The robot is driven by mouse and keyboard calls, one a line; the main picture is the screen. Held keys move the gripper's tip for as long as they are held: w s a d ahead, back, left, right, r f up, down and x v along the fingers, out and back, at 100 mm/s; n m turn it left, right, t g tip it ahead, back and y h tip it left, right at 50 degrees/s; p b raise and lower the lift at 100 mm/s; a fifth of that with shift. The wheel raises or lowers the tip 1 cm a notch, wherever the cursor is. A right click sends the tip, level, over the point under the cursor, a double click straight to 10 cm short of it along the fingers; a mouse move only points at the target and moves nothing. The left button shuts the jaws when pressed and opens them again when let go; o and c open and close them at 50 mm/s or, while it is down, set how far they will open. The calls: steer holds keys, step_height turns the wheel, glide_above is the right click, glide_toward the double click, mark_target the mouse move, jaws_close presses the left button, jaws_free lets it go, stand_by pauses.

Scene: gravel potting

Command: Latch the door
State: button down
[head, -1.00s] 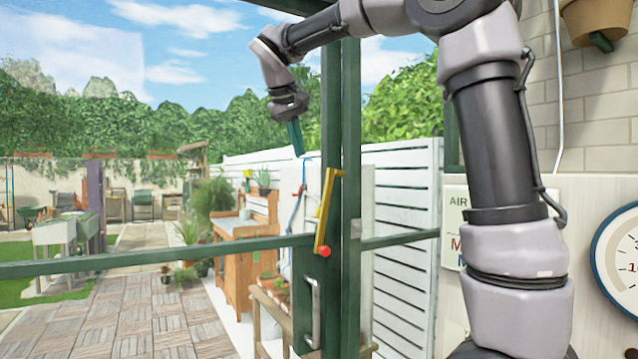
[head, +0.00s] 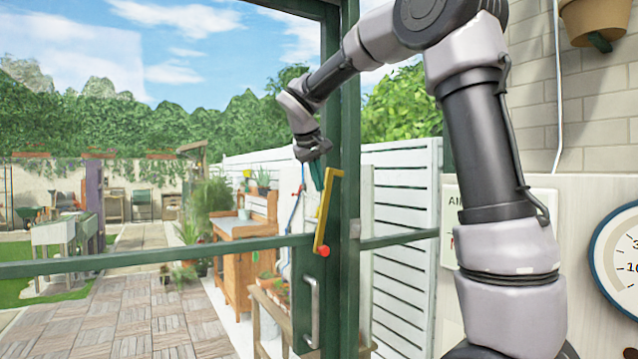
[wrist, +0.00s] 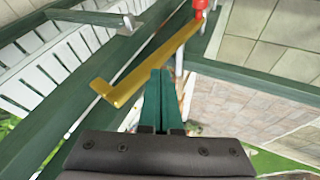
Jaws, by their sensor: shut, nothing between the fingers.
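The glass door has a green frame, and a grey pull handle (head: 313,312) is on its stile. A yellow latch bar (head: 323,215) stands tilted on the stile, with a bent upper end and a red knob (head: 324,251) at its lower end. The bar (wrist: 150,67) also crosses the wrist view, with the red knob at the top edge. A small grey bracket (head: 354,228) is on the green post to the right. My gripper (head: 319,186) is shut and empty, its green fingers close to the bar's upper end. I cannot tell whether they touch it.
A green crossbar (head: 150,258) runs across the door at knob height. A white slatted fence (head: 405,230) and a wooden potting bench (head: 245,260) stand beyond the glass. A round dial (head: 620,245) is on the right wall. The paved floor (head: 140,320) beyond is open.

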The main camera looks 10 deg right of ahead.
mark_target(328, 188)
steer(key=shift+d, duration=0.2)
stand_by(0.3)
steer(key=shift+w+d+r+m+g+y, duration=0.15)
steer(key=shift+w+d+g+y, duration=0.1)
steer(key=shift+d+y, duration=0.4)
steer(key=shift+w+d+f+m+g+y, duration=0.15)
steer(key=shift+w+d+g+y, duration=0.1)
steer(key=shift+d+y, duration=0.35)
steer(key=w+d+f+g+y, duration=0.1)
steer(key=d+y, duration=0.1)
steer(key=y, duration=0.1)
steer(key=d+f+m+y, duration=0.1)
steer(key=d+f+y, duration=0.1)
steer(key=d+y, duration=0.1)
steer(key=w+d+f+g+y, duration=0.1)
steer(key=d+f+y, duration=0.1)
steer(key=d+y, duration=0.1)
steer(key=shift+w+d+m+g, duration=0.2)
steer(key=shift+w+m+g, duration=0.1)
steer(key=shift+m, duration=0.1)
steer(key=shift+w+d+f+y, duration=0.1)
steer(key=shift+d+f+y, duration=0.15)
steer(key=shift+f+y, duration=0.25)
steer(key=shift+w+d+f+y, duration=0.1)
steer(key=shift+d+f+y, duration=0.15)
steer(key=shift+f+y, duration=0.2)
steer(key=shift+d+f+m+g+y, duration=0.25)
steer(key=shift+f+m+g+y, duration=0.15)
steer(key=shift+f+y, duration=0.45)
